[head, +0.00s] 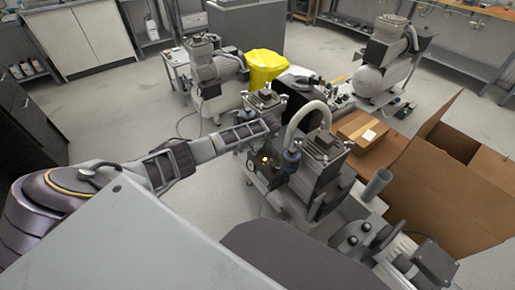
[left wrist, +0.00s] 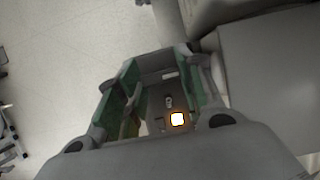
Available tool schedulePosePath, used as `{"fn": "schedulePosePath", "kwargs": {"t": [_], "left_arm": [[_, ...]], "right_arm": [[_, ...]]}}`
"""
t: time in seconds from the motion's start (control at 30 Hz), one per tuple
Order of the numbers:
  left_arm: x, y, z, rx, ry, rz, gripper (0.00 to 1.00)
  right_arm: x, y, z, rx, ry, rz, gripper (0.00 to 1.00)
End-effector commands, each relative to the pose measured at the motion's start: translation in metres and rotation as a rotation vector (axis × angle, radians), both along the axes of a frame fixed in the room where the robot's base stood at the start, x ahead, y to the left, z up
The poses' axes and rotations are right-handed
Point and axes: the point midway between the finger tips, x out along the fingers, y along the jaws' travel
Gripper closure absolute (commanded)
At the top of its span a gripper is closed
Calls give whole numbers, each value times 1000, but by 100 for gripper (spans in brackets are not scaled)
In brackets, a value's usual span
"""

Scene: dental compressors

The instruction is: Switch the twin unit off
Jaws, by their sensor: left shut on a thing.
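The twin unit stands in the middle of the head view, with two finned grey pump heads, the nearer one (head: 322,158) beside a pale curved hose. A dark control box (head: 262,166) on its near left side has a glowing orange-white lamp (head: 265,160). My left gripper (head: 270,124) reaches over the unit from the left. In the left wrist view, my left gripper's green-padded fingers (left wrist: 163,88) stand on both sides of a grey panel with a small switch (left wrist: 168,102) and the lit lamp (left wrist: 177,119). The exact contact is hard to see.
An open cardboard box (head: 440,180) and a small closed carton (head: 362,130) lie to the right. Floor at left is clear.

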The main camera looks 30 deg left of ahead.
Motion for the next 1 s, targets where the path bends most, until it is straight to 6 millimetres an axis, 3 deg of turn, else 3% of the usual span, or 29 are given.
{"fn": "schedulePosePath", "kwargs": {"t": [0.13, 0.17, 0.33, 0.77, 1.0], "left_arm": [[0, -1, 0, -2, 1, -1, 87], [0, -1, 0, -2, 1, -1, 62], [0, -1, 0, -1, 1, -1, 41], [0, -1, 2, 0, -1, -1, 41], [-1, -4, 13, -1, -1, -2, 41]], "right_arm": [[2, 0, 1, 1, -4, 0, 60], [2, 0, 1, 0, -5, 0, 60], [3, 0, 1, 0, -5, 1, 60], [4, 1, 1, 1, -6, -1, 60], [3, 0, 1, 0, -4, 0, 60]]}}
